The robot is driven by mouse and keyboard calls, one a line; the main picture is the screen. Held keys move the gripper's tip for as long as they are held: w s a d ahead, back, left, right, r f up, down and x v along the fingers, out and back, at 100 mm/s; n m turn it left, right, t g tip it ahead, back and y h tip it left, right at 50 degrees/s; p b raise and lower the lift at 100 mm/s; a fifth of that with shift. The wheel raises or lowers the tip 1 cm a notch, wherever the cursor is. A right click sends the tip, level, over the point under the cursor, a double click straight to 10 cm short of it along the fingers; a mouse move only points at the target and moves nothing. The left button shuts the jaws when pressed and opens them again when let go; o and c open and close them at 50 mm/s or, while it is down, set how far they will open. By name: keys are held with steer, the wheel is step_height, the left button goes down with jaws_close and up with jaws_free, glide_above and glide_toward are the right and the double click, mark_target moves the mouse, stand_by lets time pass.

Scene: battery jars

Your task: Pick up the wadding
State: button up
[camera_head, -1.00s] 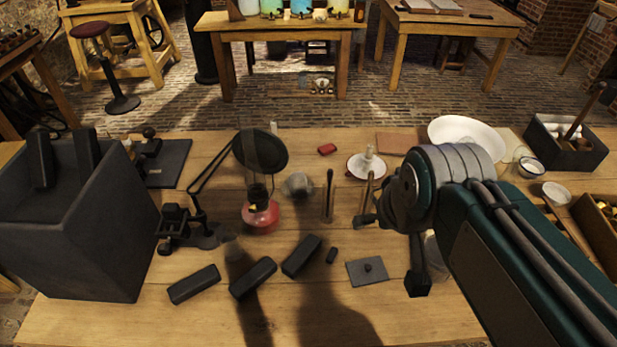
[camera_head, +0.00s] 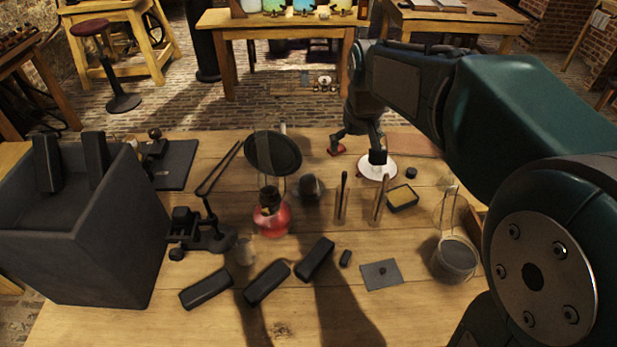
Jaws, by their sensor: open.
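My gripper (camera_head: 357,146) is open, fingers pointing down over the far middle of the table, with nothing seen between them. One dark finger is in front of the white saucer (camera_head: 378,173); the other is beside a small red block (camera_head: 337,151). I cannot tell whether the fingertips touch either. I cannot pick out the wadding for certain: the finger covers part of the saucer, and my arm hides the table's far right.
Near the saucer are a small dark tray with yellow filling (camera_head: 402,196) and upright rods (camera_head: 342,197). A red lamp (camera_head: 271,214) and glass jar (camera_head: 455,258) stand nearer. A big dark box (camera_head: 100,235) fills the left.

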steer(key=w+a+f+n+g, duration=0.1)
steer(key=w+a+f, duration=0.3)
steer(key=w+f, duration=0.5)
steer(key=n+g, duration=0.1)
steer(key=g, duration=0.1)
glide_toward(309, 187)
steer(key=shift+w+d+f, duration=0.15)
steer(key=shift+w+d, duration=0.1)
steer(key=shift+w, duration=0.4)
steer(key=shift+w+a+f, duration=0.1)
steer(key=shift+f, duration=0.6)
step_height(309, 187, down, 5)
steer(key=shift+r, duration=0.2)
steer(key=shift+a+f, duration=0.2)
steer(key=shift+f, duration=2.55)
steer(key=c, duration=0.8)
